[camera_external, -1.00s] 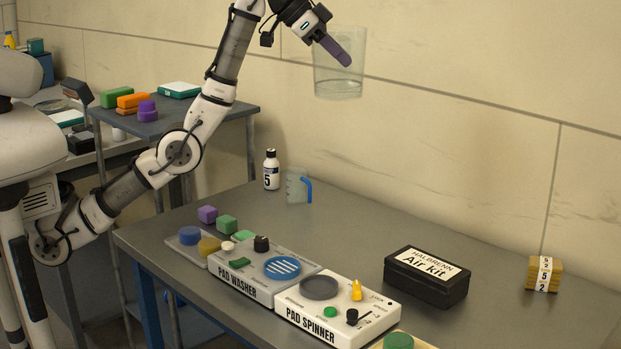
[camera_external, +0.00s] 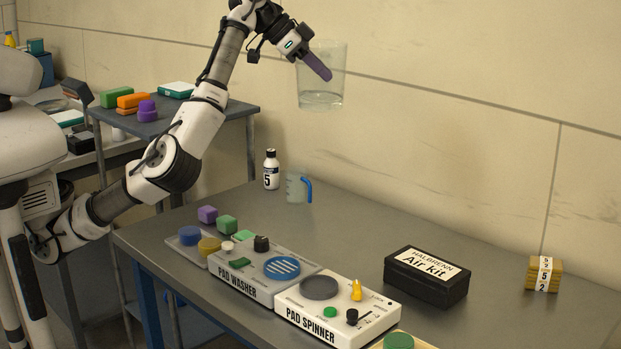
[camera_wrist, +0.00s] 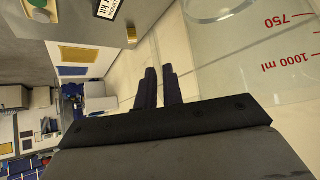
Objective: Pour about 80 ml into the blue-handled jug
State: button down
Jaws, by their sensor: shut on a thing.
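A clear beaker (camera_external: 335,88) hangs in the air over the back of the table, nearly upright, with a little clear liquid low inside. My gripper (camera_external: 318,66) is shut on the beaker near its upper part. In the wrist view the beaker (camera_wrist: 255,70) fills the right side, with red marks "750" and "1000 ml", and my dark fingers (camera_wrist: 158,88) are close together. The blue-handled jug (camera_external: 296,188) stands upright on the table, below and slightly left of the beaker and well apart from it. Its fill level cannot be told.
A white bottle marked 5 (camera_external: 271,170) stands just left of the jug. The pad washer (camera_external: 255,270), pad spinner (camera_external: 335,308) and small coloured blocks (camera_external: 227,224) line the front. A black Air kit box (camera_external: 427,276) sits right.

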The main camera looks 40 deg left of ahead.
jog(key=a+f, duration=0.3)
jog(key=f, duration=1.2)
jog(key=a+f, duration=0.4)
jog(key=f, duration=1.2)
jog(key=shift+s, duration=0.1)
